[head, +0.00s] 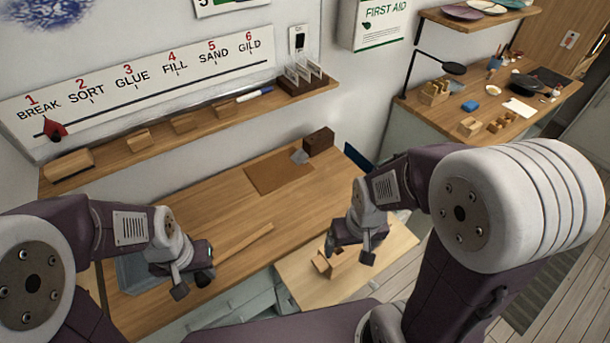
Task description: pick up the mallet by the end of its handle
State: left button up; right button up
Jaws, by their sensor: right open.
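I cannot make out a mallet for sure. A small light wooden object (322,265), blocky and partly hidden, is on the low pale wooden top (300,290), by my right gripper (349,252). I cannot tell whether it is the mallet. The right gripper is open, its fingers apart and pointing down; contact with the object cannot be told. A long, thin wooden strip (243,242) lies on the workbench (225,205) between my grippers. My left gripper (192,285) is open and empty over the bench's front left part, beside a grey-blue tray (133,272).
A brown mat (279,172) and a dark brown block (318,141) sit at the back of the bench. A wall shelf (190,130) holds wooden blocks, a marker and a rack. A side counter (510,110) with small items stands at the right.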

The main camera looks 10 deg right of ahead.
aim_at(201, 280)
jog(key=j+z, duration=0.2)
jog(key=z, duration=0.2)
jog(key=j+z, duration=0.2)
jog(key=z, duration=0.15)
jog(key=k+j+z, duration=0.15)
jog(key=z, duration=0.25)
jog(key=k+j+z, duration=0.1)
jog(key=z, duration=0.25)
